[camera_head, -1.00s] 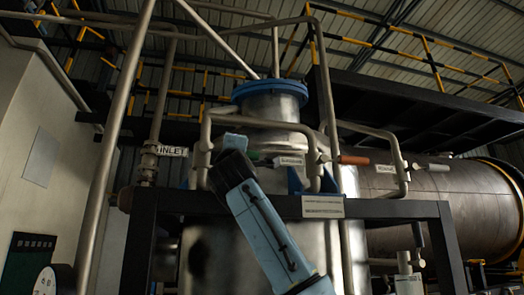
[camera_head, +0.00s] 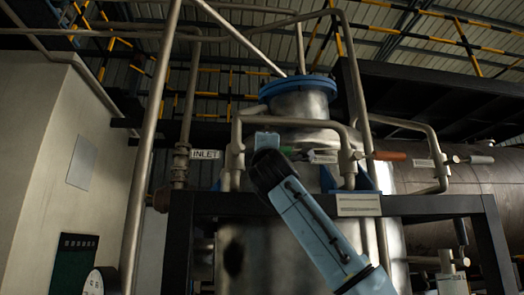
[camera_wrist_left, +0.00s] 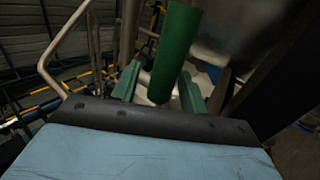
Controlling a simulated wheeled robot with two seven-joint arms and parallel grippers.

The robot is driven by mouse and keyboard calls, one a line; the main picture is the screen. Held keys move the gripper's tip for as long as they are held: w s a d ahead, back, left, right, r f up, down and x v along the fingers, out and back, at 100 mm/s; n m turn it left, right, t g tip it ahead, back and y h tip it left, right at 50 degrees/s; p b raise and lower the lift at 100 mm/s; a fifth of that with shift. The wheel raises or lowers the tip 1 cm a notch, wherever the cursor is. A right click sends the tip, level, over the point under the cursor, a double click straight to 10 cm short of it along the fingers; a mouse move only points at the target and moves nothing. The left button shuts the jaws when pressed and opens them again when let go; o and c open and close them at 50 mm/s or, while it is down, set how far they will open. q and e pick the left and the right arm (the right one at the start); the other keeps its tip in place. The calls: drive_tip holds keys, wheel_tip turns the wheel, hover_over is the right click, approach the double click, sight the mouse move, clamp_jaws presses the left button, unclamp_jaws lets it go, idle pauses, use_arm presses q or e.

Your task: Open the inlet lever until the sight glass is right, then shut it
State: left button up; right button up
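A white INLET label (camera_head: 207,154) hangs by a pipe left of the steel vessel (camera_head: 275,250). A green lever handle (camera_head: 296,155) shows just right of that wrist. In the left wrist view a green handle (camera_wrist_left: 178,50) stands between the teal fingers of my left gripper (camera_wrist_left: 160,72). The fingers are apart, with a narrow gap on the left side. I cannot identify the sight glass. My right gripper is out of view.
An orange-red lever handle (camera_head: 388,155) and a grey one (camera_head: 481,160) lie further right, with small unreadable labels. A dark frame beam (camera_head: 430,206) crosses below the handles. Pipes stand close around the vessel. A round gauge (camera_head: 95,283) is at lower left.

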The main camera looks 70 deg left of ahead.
use_arm(q)
drive_tip(key=shift+d+f+b, duration=0.3)
drive_tip(key=shift+d+f, duration=0.1)
drive_tip(key=b+v, duration=0.4)
drive_tip(key=v, duration=0.8)
drive_tip(key=shift+d+b, duration=0.2)
drive_tip(key=shift+b, duration=0.1)
drive_tip(key=shift+s, duration=0.15)
